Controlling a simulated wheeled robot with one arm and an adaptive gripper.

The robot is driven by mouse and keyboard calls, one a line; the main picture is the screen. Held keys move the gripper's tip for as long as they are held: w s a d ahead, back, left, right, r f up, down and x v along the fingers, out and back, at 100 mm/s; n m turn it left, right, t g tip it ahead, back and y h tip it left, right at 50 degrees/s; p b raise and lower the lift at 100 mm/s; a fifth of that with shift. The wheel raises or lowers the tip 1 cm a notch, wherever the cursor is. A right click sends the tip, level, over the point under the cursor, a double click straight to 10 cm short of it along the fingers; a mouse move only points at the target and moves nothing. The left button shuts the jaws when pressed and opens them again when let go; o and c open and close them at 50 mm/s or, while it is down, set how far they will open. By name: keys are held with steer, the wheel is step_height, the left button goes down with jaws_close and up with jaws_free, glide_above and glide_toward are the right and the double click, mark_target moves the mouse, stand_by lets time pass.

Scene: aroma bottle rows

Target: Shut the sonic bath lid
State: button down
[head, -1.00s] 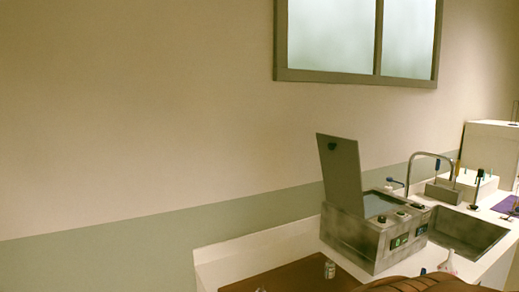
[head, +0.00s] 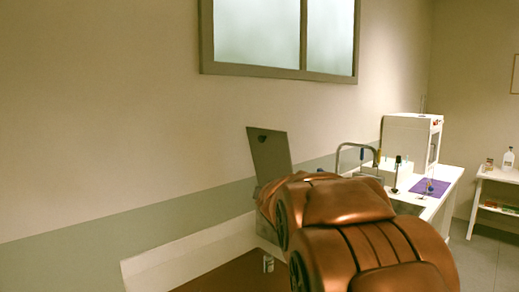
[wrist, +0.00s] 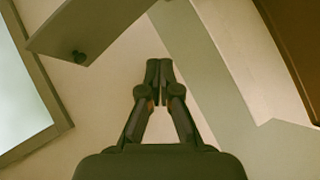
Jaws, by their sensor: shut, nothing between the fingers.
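The sonic bath's lid (head: 269,152) stands raised, nearly upright, in the head view. The bath body below it is mostly hidden behind my copper-coloured arm. In the wrist view, the grey lid (wrist: 88,28) with its dark knob shows at the upper left. My gripper (wrist: 158,65) is shut and empty, its fingertips together in the middle of the wrist view. The fingers appear apart from the lid, to the right of it in that view. My gripper is hidden in the head view.
The white counter (head: 190,250) holds a brown mat (head: 225,275) and a small vial (head: 268,264). A tap (head: 350,150), a purple mat (head: 430,187) and a white cabinet (head: 407,138) lie beyond. A side table (head: 495,175) stands at the far right.

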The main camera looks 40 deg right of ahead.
mark_target(260, 144)
steer(key=w+d+r+n+t+y+p, duration=0.1)
steer(key=w+d+r+n+t, duration=0.1)
steer(key=w+d+r+n, duration=0.1)
steer(key=w+d+r+n+t+y+p, duration=0.1)
steer(key=w+d+r+n+t, duration=0.1)
steer(key=w, duration=0.6)
steer(key=w+d+r+n+t+y+p, duration=0.1)
steer(key=w+d+r+n+t+y, duration=0.1)
steer(key=w+d+r+n, duration=0.2)
steer(key=shift+w+r+n+t+p, duration=0.3)
steer(key=shift+w+r+n, duration=0.75)
steer(key=shift+n, duration=0.25)
steer(key=shift+d+r, duration=0.1)
steer(key=shift+r, duration=0.05)
